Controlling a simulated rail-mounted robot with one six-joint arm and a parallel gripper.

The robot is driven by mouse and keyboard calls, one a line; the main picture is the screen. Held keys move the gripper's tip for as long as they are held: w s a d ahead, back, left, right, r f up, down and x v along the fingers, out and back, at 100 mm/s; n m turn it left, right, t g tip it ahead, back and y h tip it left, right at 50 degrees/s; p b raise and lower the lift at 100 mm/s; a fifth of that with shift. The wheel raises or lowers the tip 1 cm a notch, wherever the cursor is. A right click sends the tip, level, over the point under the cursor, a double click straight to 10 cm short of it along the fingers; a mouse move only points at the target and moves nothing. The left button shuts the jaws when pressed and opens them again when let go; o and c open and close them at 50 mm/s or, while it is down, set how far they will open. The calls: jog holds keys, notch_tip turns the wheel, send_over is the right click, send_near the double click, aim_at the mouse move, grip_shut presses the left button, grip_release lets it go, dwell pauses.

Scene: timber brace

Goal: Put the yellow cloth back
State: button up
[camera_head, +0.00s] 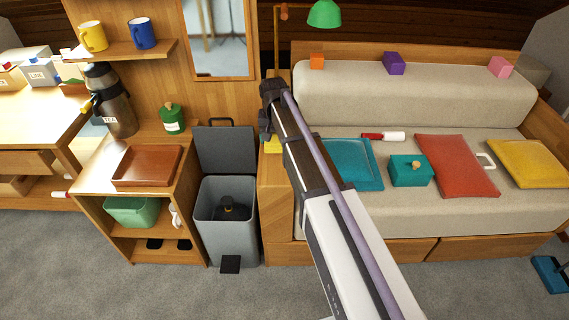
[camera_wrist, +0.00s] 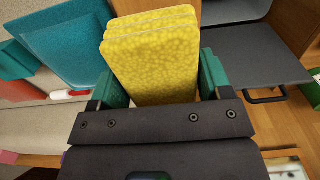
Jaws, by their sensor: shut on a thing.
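The yellow cloth (camera_wrist: 152,55) is a folded, layered stack with a mottled surface. It fills the space between the two green fingers of my gripper (camera_wrist: 160,82) in the wrist view, and the gripper is shut on it. In the head view, a small part of the yellow cloth (camera_head: 271,146) shows below my wrist, between the grey bin and the sofa. My arm hides most of my gripper there. I cannot tell whether the cloth touches the wooden surface beneath it.
The open grey bin (camera_head: 225,213) stands left of the cloth. A teal cushion (camera_head: 352,165), teal box (camera_head: 410,170), red cushion (camera_head: 455,165) and yellow cushion (camera_head: 527,163) lie on the sofa.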

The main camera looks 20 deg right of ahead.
aim_at(276, 165)
notch_tip(276, 165, down, 10)
jog(key=b, duration=0.9)
jog(key=shift+f, duration=0.1)
jog(key=shift+d+r, duration=0.1)
jog(key=shift+r, duration=0.2)
jog(key=shift+f, duration=0.15)
jog(key=o, duration=0.4)
jog(key=shift+f, duration=0.1)
jog(key=o, duration=0.4)
